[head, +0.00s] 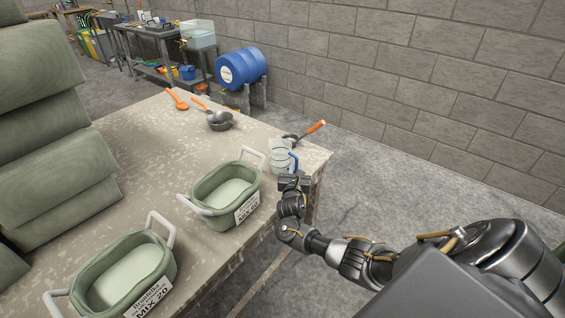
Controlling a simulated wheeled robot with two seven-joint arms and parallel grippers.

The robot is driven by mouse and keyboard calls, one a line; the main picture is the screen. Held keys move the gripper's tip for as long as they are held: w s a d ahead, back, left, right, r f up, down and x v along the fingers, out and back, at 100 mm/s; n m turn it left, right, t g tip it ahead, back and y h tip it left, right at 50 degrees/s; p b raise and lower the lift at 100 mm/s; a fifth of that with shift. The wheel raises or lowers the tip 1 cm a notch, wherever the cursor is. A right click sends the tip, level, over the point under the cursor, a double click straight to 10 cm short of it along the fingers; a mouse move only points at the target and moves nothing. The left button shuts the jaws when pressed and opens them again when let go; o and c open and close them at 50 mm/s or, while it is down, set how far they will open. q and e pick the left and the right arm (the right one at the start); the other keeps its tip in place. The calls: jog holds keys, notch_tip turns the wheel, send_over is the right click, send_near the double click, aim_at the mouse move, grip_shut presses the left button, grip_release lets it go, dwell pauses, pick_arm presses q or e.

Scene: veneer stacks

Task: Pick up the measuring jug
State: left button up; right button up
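The measuring jug (279,157) is clear with a blue handle on its right side. It stands upright near the right edge of the worktable (150,140), in the head view. My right gripper (290,178) is at the near side of the jug, close to its lower part and the blue handle. The gripper is small and partly overlaps the jug, so I cannot tell whether it touches the handle or how its fingers stand. My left gripper is not in view.
Two green tubs with white handles, one nearer (172,268) and one beside the jug (196,190), stand on the table. Green stacked sacks (45,120) rise at left.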

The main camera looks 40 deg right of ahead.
aim_at(297, 162)
jog(key=shift+b+x, duration=0.7)
jog(key=shift+x, duration=2.15)
jog(key=shift+w, duration=0.1)
grip_shut()
